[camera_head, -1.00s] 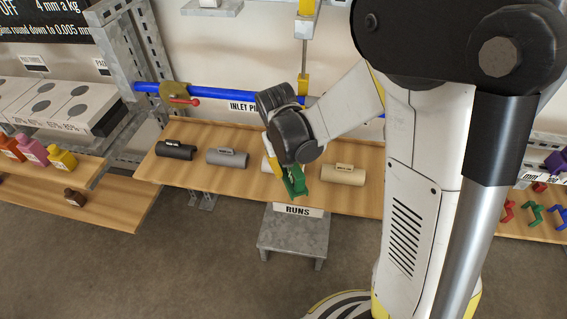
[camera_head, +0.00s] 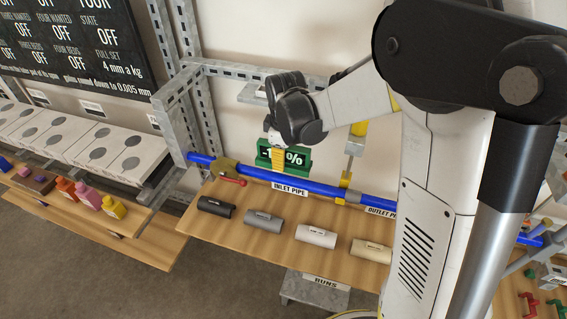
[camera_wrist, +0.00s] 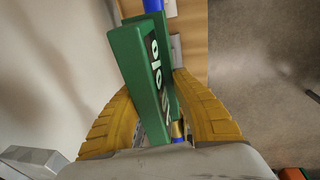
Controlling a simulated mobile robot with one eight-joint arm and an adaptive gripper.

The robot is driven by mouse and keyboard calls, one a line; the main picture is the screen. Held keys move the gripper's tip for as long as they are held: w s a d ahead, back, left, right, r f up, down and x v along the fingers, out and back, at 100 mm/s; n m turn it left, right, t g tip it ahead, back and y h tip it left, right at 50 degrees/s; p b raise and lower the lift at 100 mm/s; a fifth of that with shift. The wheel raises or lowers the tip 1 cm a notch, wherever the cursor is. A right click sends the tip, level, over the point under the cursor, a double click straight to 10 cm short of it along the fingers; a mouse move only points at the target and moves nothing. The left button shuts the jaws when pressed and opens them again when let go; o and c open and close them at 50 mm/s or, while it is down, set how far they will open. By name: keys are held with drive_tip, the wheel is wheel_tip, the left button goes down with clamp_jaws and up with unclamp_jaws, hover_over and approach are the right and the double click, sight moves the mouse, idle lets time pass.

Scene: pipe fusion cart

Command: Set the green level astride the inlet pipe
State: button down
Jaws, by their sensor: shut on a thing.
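The green level (camera_head: 264,161) is upright in my gripper (camera_head: 278,160), its display showing a minus figure and a percent sign, partly covered by a yellow finger. In the wrist view my gripper (camera_wrist: 154,90) has its yellow fingers shut on the level (camera_wrist: 136,70), one on each side. The blue inlet pipe (camera_head: 258,173) runs just below the level in the head view. In the wrist view the pipe (camera_wrist: 152,5) passes beyond the level and roughly along its length. I cannot tell whether the level touches the pipe.
A brass valve with a red handle (camera_head: 224,170) sits on the pipe left of the level. A yellow clamp (camera_head: 344,187) is to the right. Several cylinders, such as a dark one (camera_head: 216,207), lie on the wooden shelf (camera_head: 240,243) below.

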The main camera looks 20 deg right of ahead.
sight(282, 176)
drive_tip(key=shift+w+r, duration=0.1)
drive_tip(key=shift+r, duration=0.05)
drive_tip(key=shift+s+f+b, duration=0.2)
drive_tip(key=shift+f+b, duration=0.4)
drive_tip(key=shift+f, duration=0.2)
drive_tip(key=shift+w+f+b, duration=0.1)
drive_tip(key=shift+f+b, duration=1.5)
drive_tip(key=shift+f, duration=0.55)
drive_tip(key=c, duration=1)
unclamp_jaws()
drive_tip(key=shift+r, duration=0.1)
